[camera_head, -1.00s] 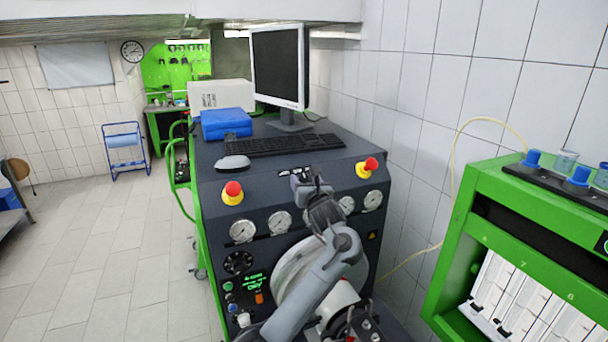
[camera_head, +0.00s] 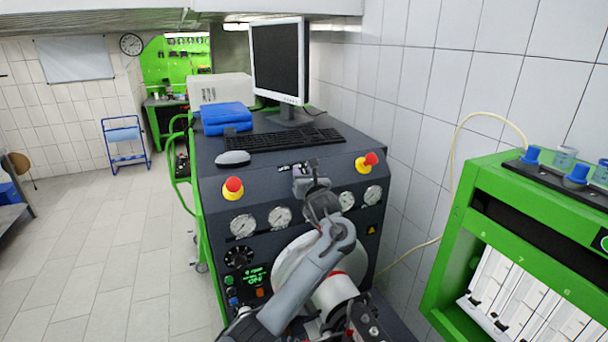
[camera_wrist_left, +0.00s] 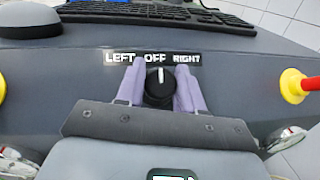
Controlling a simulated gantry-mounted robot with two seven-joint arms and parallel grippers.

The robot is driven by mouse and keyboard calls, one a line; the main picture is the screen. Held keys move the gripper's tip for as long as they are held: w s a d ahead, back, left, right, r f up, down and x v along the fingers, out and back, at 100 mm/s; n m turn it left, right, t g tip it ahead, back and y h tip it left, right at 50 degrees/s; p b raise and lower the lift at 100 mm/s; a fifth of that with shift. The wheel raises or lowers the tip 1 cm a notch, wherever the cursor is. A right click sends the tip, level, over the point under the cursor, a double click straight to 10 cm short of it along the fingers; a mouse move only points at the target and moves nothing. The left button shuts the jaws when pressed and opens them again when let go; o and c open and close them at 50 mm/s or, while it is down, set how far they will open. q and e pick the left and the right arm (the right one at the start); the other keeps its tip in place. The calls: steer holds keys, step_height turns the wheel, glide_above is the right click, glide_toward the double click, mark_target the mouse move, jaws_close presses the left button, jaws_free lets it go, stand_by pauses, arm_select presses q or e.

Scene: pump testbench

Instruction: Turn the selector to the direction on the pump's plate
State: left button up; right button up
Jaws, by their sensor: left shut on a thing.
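The selector (camera_wrist_left: 157,88) is a black round knob with a white pointer line on the dark sloped panel. In the left wrist view the labels LEFT, OFF and RIGHT stand above it, and its pointer is up toward OFF. My left gripper (camera_wrist_left: 158,92) has its two pale fingers on both sides of the knob, shut on it. In the head view my left gripper (camera_head: 306,178) is at the top middle of the console panel and hides the knob. The plate's direction cannot be read here. My right gripper is not in view.
Red mushroom buttons on yellow bases flank the selector, one at left (camera_head: 233,188) and one at right (camera_head: 366,161). Gauges (camera_head: 243,226) line the front below. A keyboard (camera_head: 284,140), mouse (camera_head: 233,158) and monitor (camera_head: 279,65) stand on top. A green rack (camera_head: 462,215) is at right.

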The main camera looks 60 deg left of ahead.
arm_select(q)
steer(key=shift+f+b, duration=0.1)
steer(key=shift+b, duration=0.35)
steer(key=m+t+h+b, duration=0.1)
steer(key=m+b, duration=0.1)
steer(key=b, duration=0.1)
steer(key=m+t+b, duration=0.2)
steer(key=b, duration=0.2)
steer(key=shift+f+h, duration=0.15)
steer(key=shift+h, duration=0.25)
steer(key=shift+m+t+h+b, duration=0.3)
steer(key=shift+m+h+b, duration=0.1)
steer(key=shift+m, duration=0.4)
steer(key=shift+r+m+t+h, duration=0.3)
steer(key=shift+m+t+h, duration=0.25)
steer(key=shift+m, duration=0.45)
steer(key=m+t+h, duration=0.1)
steer(key=m+h, duration=0.1)
steer(key=shift+r+m, duration=0.1)
steer(key=shift+m, duration=0.2)
steer(key=shift+m+h, duration=0.45)
steer(key=shift+m, duration=0.15)
steer(key=shift+p, duration=0.3)
